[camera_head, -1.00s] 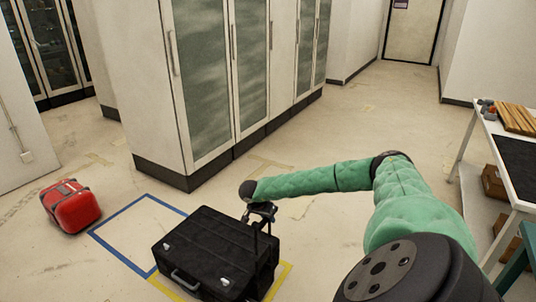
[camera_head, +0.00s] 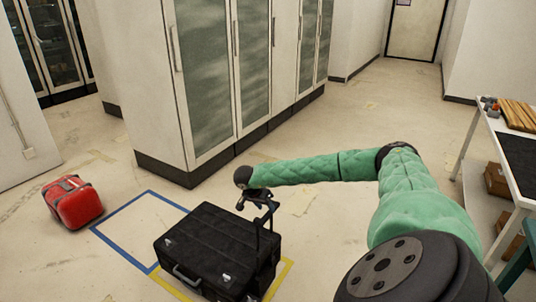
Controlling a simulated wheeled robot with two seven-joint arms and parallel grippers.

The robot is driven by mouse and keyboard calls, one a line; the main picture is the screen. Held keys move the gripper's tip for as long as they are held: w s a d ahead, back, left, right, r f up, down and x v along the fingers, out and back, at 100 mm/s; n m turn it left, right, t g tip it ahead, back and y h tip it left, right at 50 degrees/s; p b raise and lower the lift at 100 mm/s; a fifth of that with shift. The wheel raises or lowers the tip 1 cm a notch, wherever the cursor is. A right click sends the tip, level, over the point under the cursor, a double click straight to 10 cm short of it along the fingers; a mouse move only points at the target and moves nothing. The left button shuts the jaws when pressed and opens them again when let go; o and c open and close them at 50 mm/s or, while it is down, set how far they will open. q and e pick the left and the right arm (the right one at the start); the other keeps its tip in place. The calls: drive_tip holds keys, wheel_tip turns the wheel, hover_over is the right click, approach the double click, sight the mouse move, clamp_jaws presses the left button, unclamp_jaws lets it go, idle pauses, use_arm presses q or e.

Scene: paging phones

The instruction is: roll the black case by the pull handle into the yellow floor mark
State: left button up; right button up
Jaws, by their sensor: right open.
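The black case (camera_head: 210,248) stands on the floor at the lower middle, with its pull handle (camera_head: 257,238) raised at its right side. The yellow floor mark (camera_head: 284,273) shows along the case's right and front edges; the case covers most of it. My right gripper (camera_head: 265,200) is open at the top of the pull handle. I cannot tell whether it touches the handle. My left gripper is not in view.
A blue floor mark (camera_head: 118,248) lies empty, left of the case. A red case (camera_head: 74,203) stands left of it. Tall cabinets (camera_head: 215,80) stand behind. A white table (camera_head: 497,150) with wooden pieces (camera_head: 520,114) is at the right. Open floor lies in the middle.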

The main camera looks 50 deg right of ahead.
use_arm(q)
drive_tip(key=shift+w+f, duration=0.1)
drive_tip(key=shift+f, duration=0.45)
use_arm(e)
drive_tip(key=shift+v, duration=0.9)
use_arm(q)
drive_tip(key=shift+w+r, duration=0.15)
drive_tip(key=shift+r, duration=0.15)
use_arm(e)
drive_tip(key=shift+m, duration=0.3)
